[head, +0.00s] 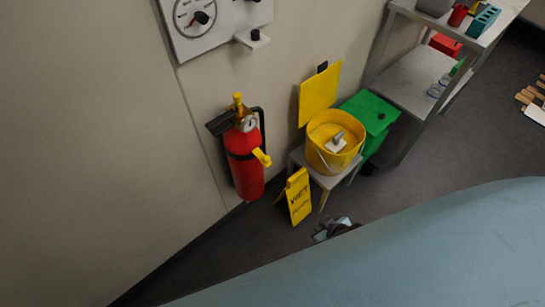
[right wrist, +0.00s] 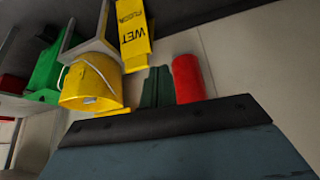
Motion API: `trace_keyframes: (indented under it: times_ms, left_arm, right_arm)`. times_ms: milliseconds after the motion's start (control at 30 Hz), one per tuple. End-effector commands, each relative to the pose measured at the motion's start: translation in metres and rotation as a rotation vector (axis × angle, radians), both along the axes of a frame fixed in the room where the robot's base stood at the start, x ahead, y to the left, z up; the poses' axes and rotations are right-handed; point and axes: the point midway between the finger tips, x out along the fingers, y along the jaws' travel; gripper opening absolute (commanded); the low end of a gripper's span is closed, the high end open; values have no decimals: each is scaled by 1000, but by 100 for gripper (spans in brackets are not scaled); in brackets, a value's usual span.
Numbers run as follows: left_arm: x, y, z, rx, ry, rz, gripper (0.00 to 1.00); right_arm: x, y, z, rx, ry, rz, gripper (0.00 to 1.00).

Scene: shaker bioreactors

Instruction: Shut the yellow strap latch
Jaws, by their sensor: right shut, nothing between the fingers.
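A red fire extinguisher (head: 246,172) hangs upright on the wall in a black bracket with a dark band around it. The yellow strap latch (head: 261,157) sticks out from the band's front right, angled away from the cylinder. The red cylinder also shows in the right wrist view (right wrist: 189,80), where I cannot make out the latch for sure. My right gripper (head: 335,228) is low, right of and below the extinguisher, apart from the latch. In the right wrist view its dark fingers (right wrist: 158,72) are together and empty. My left gripper is not in view.
A yellow wet-floor sign (head: 299,197) stands right of the extinguisher. A yellow bucket (head: 319,160) sits on a small stool, with a green bin (head: 372,108) behind. A shelf unit (head: 408,82) stands back right. A gauge panel (head: 215,32) is on the wall above.

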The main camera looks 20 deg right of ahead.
Motion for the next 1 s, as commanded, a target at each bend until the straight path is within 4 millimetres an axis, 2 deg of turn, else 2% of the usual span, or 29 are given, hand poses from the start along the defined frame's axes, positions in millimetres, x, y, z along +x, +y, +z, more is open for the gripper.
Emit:
trace_keyframes:
  times_ms: [33,200,333,500,600,700,1000]
  left_arm:
    - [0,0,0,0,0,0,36]
    - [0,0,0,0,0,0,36]
    - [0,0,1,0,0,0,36]
    - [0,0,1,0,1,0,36]
    - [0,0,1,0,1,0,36]
    - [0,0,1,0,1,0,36]
    - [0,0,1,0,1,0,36]
  right_arm:
    - [21,1,22,11,-49,8,0]
    - [73,12,96,55,-187,45,0]
    - [99,23,155,87,-285,85,0]
    - [116,38,216,124,-377,134,0]
    - [120,44,238,136,-410,155,0]
    - [121,47,250,143,-427,167,0]
    - [121,49,255,146,-433,170,0]
